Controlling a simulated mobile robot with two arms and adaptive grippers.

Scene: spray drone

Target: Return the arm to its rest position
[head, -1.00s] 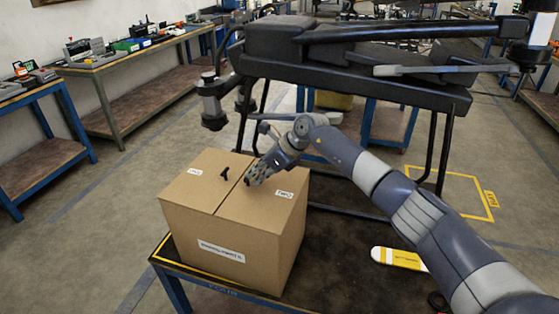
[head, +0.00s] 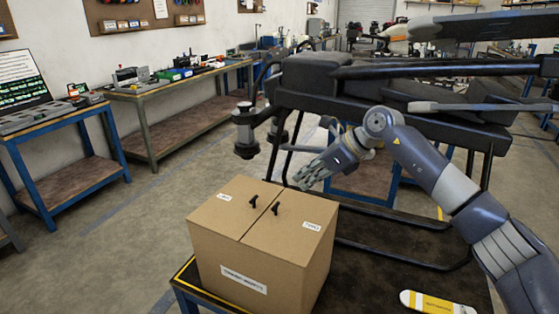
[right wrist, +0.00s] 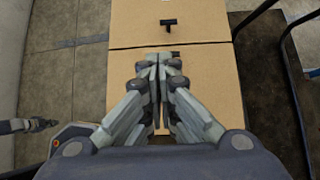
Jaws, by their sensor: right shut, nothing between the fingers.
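My right arm comes in from the right in the head view. Its gripper (head: 305,182) is shut and empty, above the right rear part of a closed cardboard box (head: 250,255). The fingers point down and left, clear of the two small black lid handles (head: 265,205). In the right wrist view the shut fingers (right wrist: 160,62) are over the box top (right wrist: 205,75), and one handle (right wrist: 168,22) shows ahead. My left gripper is not in the head view. A small grey part with dark ends (right wrist: 30,124) at the wrist view's left edge may be it.
The box stands on a dark table (head: 365,290). A large black drone (head: 390,95) stands behind it, close to my right forearm. A yellow-and-white item (head: 435,302) lies on the table at right. Workbenches (head: 150,95) line the wall; floor at left is clear.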

